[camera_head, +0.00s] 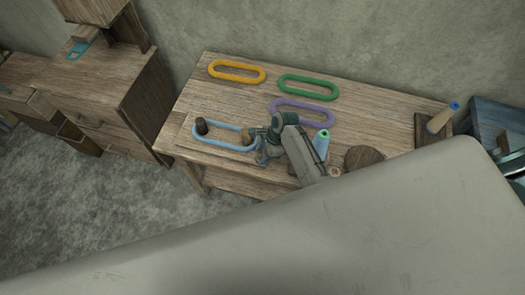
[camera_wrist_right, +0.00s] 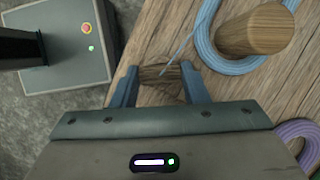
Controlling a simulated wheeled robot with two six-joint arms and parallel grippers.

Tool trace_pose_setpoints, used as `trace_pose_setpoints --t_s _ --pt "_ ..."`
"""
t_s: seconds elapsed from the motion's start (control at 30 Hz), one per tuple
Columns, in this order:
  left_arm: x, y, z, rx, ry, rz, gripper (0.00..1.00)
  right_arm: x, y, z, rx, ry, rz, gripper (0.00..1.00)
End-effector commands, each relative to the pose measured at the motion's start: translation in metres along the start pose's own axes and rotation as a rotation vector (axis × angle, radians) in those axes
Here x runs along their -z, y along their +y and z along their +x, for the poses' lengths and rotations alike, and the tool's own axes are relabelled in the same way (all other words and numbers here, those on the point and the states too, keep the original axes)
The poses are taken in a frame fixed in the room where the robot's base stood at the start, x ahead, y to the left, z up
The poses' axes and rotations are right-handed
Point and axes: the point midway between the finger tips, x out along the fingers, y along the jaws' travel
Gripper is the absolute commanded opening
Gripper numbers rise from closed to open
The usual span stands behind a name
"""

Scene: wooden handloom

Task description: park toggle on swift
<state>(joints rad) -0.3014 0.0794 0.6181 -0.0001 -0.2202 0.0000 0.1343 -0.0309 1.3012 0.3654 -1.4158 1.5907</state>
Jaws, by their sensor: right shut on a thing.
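The swift (camera_head: 183,138) is a low wooden board with upright round pegs at the near left of the table. A light blue skein (camera_head: 217,144) loops around its dark peg (camera_head: 201,125) and its other peg; one thick wooden peg (camera_wrist_right: 258,30) shows in the right wrist view. My right gripper (camera_wrist_right: 160,84) is shut on the small dark brown wooden toggle (camera_wrist_right: 160,71), with a finger on each side. A thin light blue strand runs from the toggle towards the skein. In the head view my right gripper (camera_head: 264,158) is beside the skein's right end. My left gripper is not in view.
Yellow (camera_head: 237,71), green (camera_head: 308,87) and purple (camera_head: 302,112) skeins lie further back on the table (camera_head: 225,100). A pale blue cone (camera_head: 321,145) and a dark round wooden disc (camera_head: 364,157) stand right of my arm. A spool (camera_head: 441,119) is at the right.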

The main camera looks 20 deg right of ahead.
Motion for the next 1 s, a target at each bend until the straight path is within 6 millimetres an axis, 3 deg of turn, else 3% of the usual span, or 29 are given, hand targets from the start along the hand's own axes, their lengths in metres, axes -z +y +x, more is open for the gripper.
trace_pose_setpoints --t_s 0.23,0.27,0.4,0.77,1.0 --pt "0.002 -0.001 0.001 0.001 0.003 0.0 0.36 0.001 0.0 0.002 0.001 0.001 0.001 0.2" --pt "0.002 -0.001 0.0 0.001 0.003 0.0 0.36 0.001 0.0 0.002 0.001 0.001 0.001 0.42" --pt "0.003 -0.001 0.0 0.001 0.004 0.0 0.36 0.001 0.0 0.002 0.001 0.001 0.001 0.66" --pt "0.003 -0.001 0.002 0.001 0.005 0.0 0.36 0.001 -0.001 -0.003 0.003 0.001 0.0 0.66" --pt "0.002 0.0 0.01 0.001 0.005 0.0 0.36 0.002 -0.001 -0.04 0.006 0.002 -0.001 0.66"
